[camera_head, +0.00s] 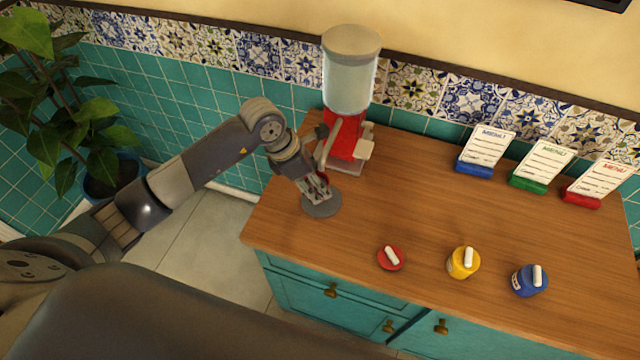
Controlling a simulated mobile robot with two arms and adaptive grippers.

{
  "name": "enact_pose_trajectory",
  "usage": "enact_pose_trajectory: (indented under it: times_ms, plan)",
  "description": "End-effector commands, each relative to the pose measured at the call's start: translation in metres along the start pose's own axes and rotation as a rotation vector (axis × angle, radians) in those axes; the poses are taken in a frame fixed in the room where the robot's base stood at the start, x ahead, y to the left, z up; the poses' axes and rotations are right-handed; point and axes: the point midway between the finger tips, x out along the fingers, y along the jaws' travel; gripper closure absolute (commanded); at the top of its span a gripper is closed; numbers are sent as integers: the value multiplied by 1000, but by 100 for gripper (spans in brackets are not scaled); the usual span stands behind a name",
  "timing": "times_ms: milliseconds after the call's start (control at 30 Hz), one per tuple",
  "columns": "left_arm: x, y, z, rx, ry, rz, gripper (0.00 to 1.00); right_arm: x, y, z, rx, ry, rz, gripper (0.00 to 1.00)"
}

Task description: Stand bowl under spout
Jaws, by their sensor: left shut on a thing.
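The dispenser (349,72) has a clear tank with a grey lid on a red body (348,140), near the wall. Its spout side is partly hidden by my arm. My right gripper is not in view.
Three menu cards (486,150) stand at the back right. The counter's middle is clear. A potted plant (70,100) is at left.

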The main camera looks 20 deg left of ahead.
Motion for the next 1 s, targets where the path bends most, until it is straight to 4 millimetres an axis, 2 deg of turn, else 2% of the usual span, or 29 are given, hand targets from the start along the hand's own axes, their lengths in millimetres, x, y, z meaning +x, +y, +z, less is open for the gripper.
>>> enact_pose_trajectory:
  times_ms: [167,267,400,767,800,867,1000]
  plan:
    - [4,-1,17,1,-2,-1,87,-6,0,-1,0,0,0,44]
    - [21,-2,5,-3,4,-5,87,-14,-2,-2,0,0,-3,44]
    - [35,-1,0,-1,0,-1,87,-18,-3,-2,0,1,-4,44]
    - [41,0,-3,1,0,1,87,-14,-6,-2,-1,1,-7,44]
    - [40,0,-3,1,1,1,48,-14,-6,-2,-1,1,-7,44]
    - [40,0,-2,1,1,0,35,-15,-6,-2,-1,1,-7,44]
    - [40,0,-2,1,1,0,33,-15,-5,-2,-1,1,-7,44]
